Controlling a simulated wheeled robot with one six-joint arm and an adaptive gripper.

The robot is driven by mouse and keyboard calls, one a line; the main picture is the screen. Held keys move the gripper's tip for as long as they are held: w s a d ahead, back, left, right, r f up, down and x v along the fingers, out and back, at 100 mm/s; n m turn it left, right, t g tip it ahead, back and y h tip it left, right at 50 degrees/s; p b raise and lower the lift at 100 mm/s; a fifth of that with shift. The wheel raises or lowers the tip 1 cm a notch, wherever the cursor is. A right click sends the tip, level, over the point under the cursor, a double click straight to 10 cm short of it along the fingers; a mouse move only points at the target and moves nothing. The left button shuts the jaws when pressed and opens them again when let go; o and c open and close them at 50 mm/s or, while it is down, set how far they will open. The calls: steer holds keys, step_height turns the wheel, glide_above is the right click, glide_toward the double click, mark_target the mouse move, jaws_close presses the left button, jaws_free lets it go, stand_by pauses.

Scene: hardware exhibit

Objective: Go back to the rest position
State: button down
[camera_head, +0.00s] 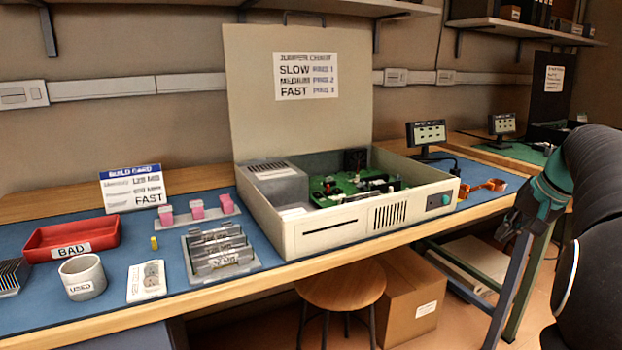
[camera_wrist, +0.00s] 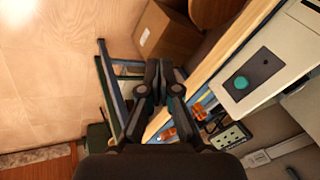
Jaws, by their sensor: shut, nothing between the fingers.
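My gripper (camera_head: 508,228) is at the right of the head view, in front of the bench's right part and clear of the computer case. In the wrist view my gripper (camera_wrist: 159,72) has its two fingers together with nothing held. The open beige computer case (camera_head: 375,228) stands on the blue mat with its lid raised and a green board inside. A corner of the case also shows in the wrist view (camera_wrist: 225,92).
The wooden bench edge (camera_head: 300,268) runs below my gripper's level. A stool (camera_head: 340,287) and cardboard box (camera_head: 410,300) stand under it. Floor shows beneath my gripper.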

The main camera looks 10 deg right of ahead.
steer(key=s+a+f+n, duration=0.2)
steer(key=s+a, duration=0.4)
steer(key=a, duration=0.4)
steer(key=s+a+f+n+h, duration=0.1)
steer(key=s+a+f+n, duration=0.2)
steer(key=a, duration=0.7)
steer(key=s+a+f+n, duration=0.3)
steer(key=s+a+f, duration=0.3)
steer(key=s+a, duration=0.4)
steer(key=shift+s+a+f+h, duration=0.15)
steer(key=shift+s+f+h, duration=0.1)
steer(key=shift+s+h, duration=0.1)
